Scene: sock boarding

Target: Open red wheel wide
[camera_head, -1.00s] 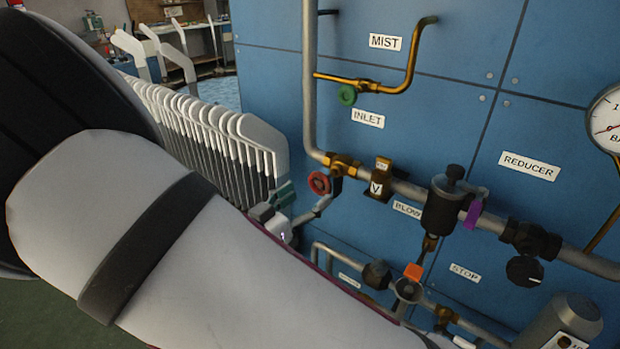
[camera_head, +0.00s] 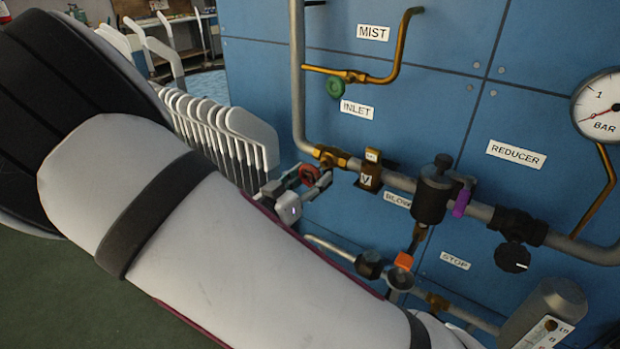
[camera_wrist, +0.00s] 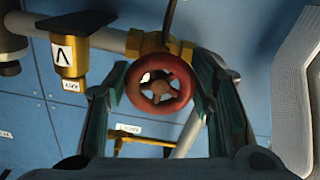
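The red wheel (camera_head: 306,176) sits on a brass valve (camera_head: 331,157) at the foot of the upright pipe, left of the V tag. In the wrist view the red wheel (camera_wrist: 160,88) faces me, with its hub and spokes showing. My gripper (camera_head: 298,184) is at the wheel. In the wrist view my gripper (camera_wrist: 158,70) has one dark green finger on each side of the wheel, spread about as wide as its rim. I cannot tell whether the pads touch the rim. My arm hides the lower left of the panel in the head view.
A brass V block (camera_head: 370,170), a black reducer body (camera_head: 433,190) with a purple tag, and a gauge (camera_head: 602,106) are to the right. A row of white sock boards (camera_head: 215,130) stands close on the left.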

